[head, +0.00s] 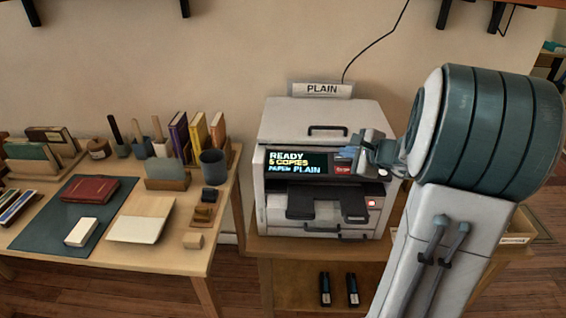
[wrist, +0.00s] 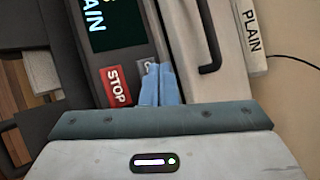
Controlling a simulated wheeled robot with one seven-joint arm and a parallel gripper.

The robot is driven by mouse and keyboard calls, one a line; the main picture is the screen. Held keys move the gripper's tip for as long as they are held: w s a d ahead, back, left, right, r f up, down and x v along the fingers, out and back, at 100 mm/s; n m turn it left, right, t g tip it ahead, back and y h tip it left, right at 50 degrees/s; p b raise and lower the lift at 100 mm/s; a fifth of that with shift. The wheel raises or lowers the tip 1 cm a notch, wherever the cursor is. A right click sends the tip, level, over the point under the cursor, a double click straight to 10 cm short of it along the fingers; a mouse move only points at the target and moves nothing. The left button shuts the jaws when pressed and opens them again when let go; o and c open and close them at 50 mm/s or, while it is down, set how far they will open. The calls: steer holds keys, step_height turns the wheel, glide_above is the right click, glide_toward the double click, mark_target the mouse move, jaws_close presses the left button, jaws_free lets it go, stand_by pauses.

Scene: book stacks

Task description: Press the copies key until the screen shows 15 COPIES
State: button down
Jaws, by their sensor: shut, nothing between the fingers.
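The copier (head: 277,215) stands on a wooden stand, and its dark screen (head: 297,164) reads READY, 5 COPIES, PAPER PLAIN. A red STOP key (wrist: 115,86) sits to the right of the screen; it also shows in the head view (head: 342,169). My gripper (wrist: 158,82) is shut and empty, its blue fingertips at the copier's control panel beside the STOP key. A grey key (wrist: 147,66) is partly covered by the fingertips, so its label cannot be read in full. Whether the fingertips touch it I cannot tell.
A PLAIN sign (head: 321,89) stands behind the copier lid (head: 322,118). A small red-lit button (head: 372,203) is on the copier's lower front. A desk (head: 182,256) with books and a dark cup (head: 213,167) stands to the left.

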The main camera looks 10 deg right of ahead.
steer(key=shift+f+b, duration=0.2)
steer(key=shift+b, duration=0.1)
steer(key=shift+r, duration=0.1)
steer(key=shift+s+r, duration=0.15)
steer(key=shift+r, duration=0.4)
step_height(320, 180, up, 6)
steer(key=s+p, duration=0.1)
steer(key=p, duration=0.2)
steer(key=shift+s+a+f+p, duration=0.15)
steer(key=shift+s+a+p, duration=0.15)
steer(key=shift+s+p, duration=0.1)
stand_by(0.7)
